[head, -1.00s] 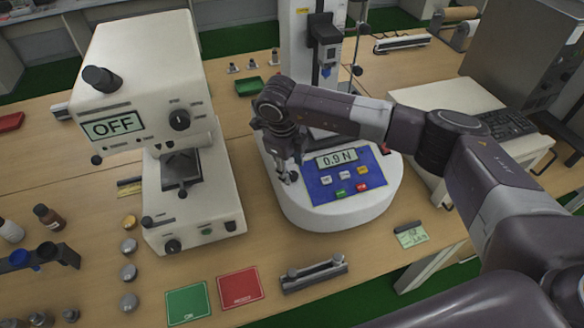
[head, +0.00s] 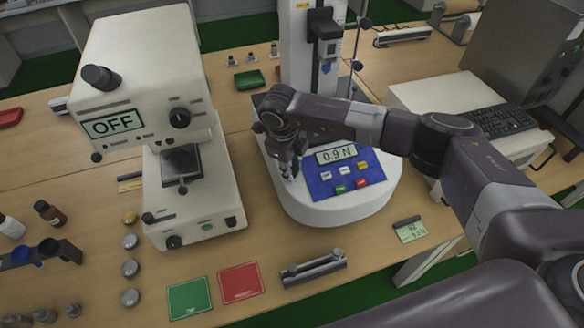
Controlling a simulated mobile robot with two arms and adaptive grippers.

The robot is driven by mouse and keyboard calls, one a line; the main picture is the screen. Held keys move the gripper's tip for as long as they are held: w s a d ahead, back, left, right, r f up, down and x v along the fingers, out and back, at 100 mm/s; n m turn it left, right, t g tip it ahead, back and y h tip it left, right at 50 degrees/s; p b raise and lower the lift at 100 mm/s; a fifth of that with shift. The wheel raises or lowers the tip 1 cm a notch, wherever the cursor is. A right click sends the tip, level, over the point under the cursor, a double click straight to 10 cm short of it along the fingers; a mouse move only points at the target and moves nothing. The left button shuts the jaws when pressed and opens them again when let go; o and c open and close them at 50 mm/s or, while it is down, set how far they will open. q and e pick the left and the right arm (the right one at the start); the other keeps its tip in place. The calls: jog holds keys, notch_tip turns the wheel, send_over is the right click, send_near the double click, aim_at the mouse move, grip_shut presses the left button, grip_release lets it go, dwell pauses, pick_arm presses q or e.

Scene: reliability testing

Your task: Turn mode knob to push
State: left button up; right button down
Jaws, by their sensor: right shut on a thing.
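The force tester (head: 345,210) has a rounded white base, a blue control panel (head: 325,184) with several buttons, and a display (head: 337,155) reading 0.9 N. My right gripper (head: 290,171) points down at the left side of this panel. It is shut on a small part there, which I take to be the mode knob. The fingers hide the knob, so its pointer and setting cannot be read. My left gripper is not in view.
The tester's column (head: 312,50) rises just behind my right gripper. A white microscope-like instrument (head: 150,70) showing OFF stands to the left. A green card (head: 189,298), a red card (head: 241,281) and a metal fixture (head: 314,268) lie in front. A keyboard (head: 497,121) is at right.

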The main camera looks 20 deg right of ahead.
jog(key=shift+w+f+m+b, duration=0.1)
jog(key=shift+f+m+b, duration=0.05)
jog(key=shift+m+b, duration=0.8)
jog(key=m+b, duration=0.2)
jog(key=shift+d+y+b, duration=0.1)
jog(key=shift+y+b, duration=0.2)
jog(key=shift+y, duration=0.1)
jog(key=m+b, duration=0.3)
jog(key=m, duration=0.1)
jog(key=shift+d+g+y, duration=0.1)
jog(key=shift+g+y, duration=0.2)
jog(key=shift+y, duration=0.1)
jog(key=shift+r+m+y+b, duration=0.2)
jog(key=shift+m+y+b, duration=0.2)
jog(key=shift+m+b, duration=1.05)
jog(key=shift+m+p, duration=0.4)
jog(key=shift+m, duration=0.1)
jog(key=c, duration=1.7)
grip_release()
jog(key=shift+o, duration=0.2)
jog(key=shift+r, duration=0.1)
